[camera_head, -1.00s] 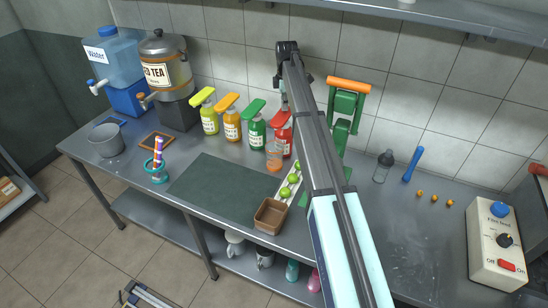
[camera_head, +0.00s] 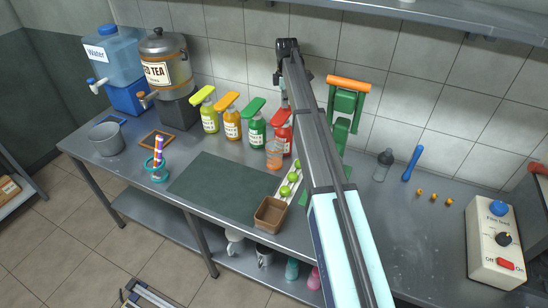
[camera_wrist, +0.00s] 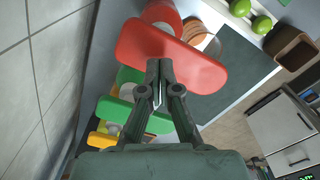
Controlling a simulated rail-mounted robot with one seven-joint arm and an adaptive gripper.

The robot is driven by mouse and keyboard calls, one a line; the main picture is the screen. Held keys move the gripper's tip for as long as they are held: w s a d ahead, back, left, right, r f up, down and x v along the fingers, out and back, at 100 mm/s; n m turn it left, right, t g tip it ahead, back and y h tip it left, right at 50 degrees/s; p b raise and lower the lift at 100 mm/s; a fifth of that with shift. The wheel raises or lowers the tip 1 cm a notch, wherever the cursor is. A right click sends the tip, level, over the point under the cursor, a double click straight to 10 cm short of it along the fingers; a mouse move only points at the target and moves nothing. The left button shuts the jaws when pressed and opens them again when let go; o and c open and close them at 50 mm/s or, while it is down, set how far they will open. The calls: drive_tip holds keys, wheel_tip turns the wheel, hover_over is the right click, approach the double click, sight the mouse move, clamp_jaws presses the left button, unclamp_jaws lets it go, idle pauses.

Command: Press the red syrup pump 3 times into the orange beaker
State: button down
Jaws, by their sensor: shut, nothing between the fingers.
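The red syrup pump (camera_head: 285,137) stands at the back of the counter, at the right end of the row of pump bottles, partly hidden by my arm. Its flat red head (camera_wrist: 185,62) fills the upper middle of the wrist view. The orange beaker (camera_head: 274,160) stands on the counter just in front of the red bottle; its rim (camera_wrist: 209,42) shows partly behind the red head in the wrist view. My gripper (camera_wrist: 159,66) is shut and empty, its fingertips over the red head. I cannot tell whether they touch it. In the head view my gripper is mostly hidden.
Green (camera_head: 256,131), orange (camera_head: 232,123) and yellow (camera_head: 209,118) pump bottles stand left of the red one. A green press (camera_head: 346,105) stands close on the right. Limes (camera_head: 291,179) and a brown box (camera_head: 270,215) lie in front. The dark mat (camera_head: 220,188) is clear.

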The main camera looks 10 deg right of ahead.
sight(285, 111)
drive_tip(key=shift+f, duration=0.2)
drive_tip(key=shift+f+b, duration=0.65)
drive_tip(key=shift+f, duration=1.5)
drive_tip(key=shift+r, duration=0.15)
drive_tip(key=shift+r+p, duration=1.15)
drive_tip(key=shift+r, duration=1.2)
wheel_tip(285, 111, up, 6)
drive_tip(key=p, duration=0.2)
drive_tip(key=shift+p, duration=0.4)
